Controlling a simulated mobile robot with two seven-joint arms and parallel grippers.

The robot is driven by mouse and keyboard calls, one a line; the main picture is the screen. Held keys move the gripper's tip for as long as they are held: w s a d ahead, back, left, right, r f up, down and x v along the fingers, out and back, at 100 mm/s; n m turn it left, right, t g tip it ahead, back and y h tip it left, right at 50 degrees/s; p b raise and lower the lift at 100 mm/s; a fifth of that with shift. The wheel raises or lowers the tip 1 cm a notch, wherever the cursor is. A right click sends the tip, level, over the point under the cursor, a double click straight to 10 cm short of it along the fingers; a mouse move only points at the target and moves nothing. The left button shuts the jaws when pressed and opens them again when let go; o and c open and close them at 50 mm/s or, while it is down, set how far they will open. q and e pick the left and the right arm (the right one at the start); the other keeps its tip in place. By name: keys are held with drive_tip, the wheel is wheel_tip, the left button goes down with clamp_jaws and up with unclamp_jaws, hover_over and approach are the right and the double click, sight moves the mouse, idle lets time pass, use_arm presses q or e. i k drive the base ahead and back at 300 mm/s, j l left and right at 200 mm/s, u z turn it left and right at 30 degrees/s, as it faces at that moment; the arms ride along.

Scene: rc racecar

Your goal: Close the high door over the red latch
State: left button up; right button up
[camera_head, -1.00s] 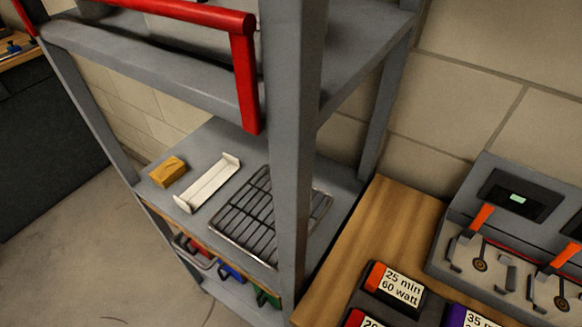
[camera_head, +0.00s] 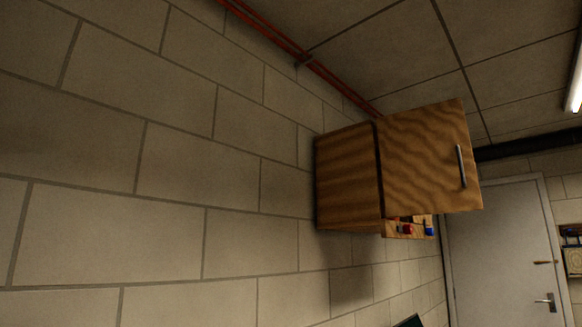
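A wooden wall cabinet (camera_head: 346,182) hangs high on the block wall, right of the middle of the head view. Its wooden door (camera_head: 424,158) stands open and faces me, with a vertical metal handle (camera_head: 461,166) near its right edge. Below the door's lower edge, a small part of the cabinet's inside shows a red item (camera_head: 407,229) and a blue item (camera_head: 429,230). I cannot make out a red latch for certain. Neither of my grippers is in view.
Red pipes (camera_head: 300,57) run along the top of the wall. A grey room door (camera_head: 502,255) stands at the far right. A ceiling lamp (camera_head: 575,88) is at the right edge. The block wall (camera_head: 150,180) at left is bare.

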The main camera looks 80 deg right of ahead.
sight(428, 166)
drive_tip(key=z, duration=1.3)
